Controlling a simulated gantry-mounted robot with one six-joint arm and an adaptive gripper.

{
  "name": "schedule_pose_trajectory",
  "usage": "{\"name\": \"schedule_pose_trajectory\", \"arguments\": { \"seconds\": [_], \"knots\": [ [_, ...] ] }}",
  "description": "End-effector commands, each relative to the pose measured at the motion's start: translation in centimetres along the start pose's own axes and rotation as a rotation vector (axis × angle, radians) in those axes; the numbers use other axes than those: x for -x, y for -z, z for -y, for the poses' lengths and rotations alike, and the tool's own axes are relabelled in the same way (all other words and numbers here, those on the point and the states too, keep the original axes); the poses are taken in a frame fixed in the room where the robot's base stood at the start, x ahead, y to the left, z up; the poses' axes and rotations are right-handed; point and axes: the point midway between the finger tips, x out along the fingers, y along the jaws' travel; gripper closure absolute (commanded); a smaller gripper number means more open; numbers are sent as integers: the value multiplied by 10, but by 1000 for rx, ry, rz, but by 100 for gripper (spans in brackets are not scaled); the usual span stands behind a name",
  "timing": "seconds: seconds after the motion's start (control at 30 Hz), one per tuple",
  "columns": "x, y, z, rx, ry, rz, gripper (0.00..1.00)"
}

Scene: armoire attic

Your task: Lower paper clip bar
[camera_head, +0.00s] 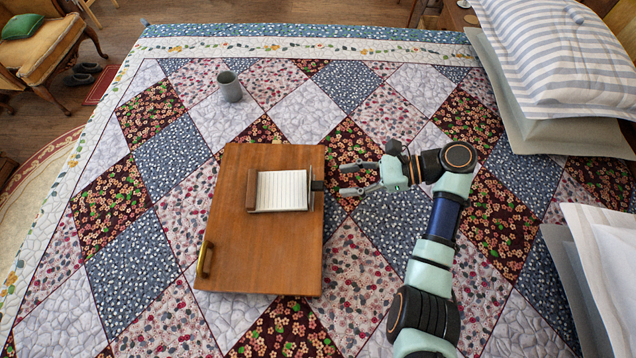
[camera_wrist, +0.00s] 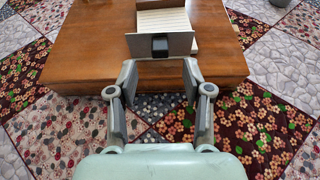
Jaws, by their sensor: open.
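A lined white paper pad (camera_head: 282,190) lies on a brown wooden board (camera_head: 265,265). A grey clip bar (camera_wrist: 180,43) with a black tab (camera_wrist: 160,45) stands upright at the near end of the pad in the wrist view. In the head view the black tab (camera_head: 318,185) sticks out at the pad's right end. My gripper (camera_head: 347,181) is open and empty, just right of the tab and the board edge. In the wrist view my gripper (camera_wrist: 160,78) has its fingers spread on both sides of the tab's line, apparently short of it.
A brown block (camera_head: 252,190) sits at the pad's left end. A brass handle (camera_head: 204,260) is on the board's left edge. A grey cup (camera_head: 230,86) stands behind the board on the patchwork quilt (camera_head: 160,160). Pillows (camera_head: 560,50) lie at the right.

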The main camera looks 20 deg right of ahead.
Motion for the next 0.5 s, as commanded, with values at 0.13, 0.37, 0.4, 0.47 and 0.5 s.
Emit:
{"name": "schedule_pose_trajectory", "arguments": {
  "seconds": [0.13, 0.37, 0.4, 0.47, 0.5],
  "knots": [
    [-32, 1, -1, 1, -4, -1, 50],
    [-59, 1, 0, 1, -1, -2, 50],
    [-61, 1, 0, 1, 0, -2, 50],
    [-62, 0, 0, 2, 0, -2, 50],
    [-62, 0, 0, 2, 0, -2, 50]
  ]
}}
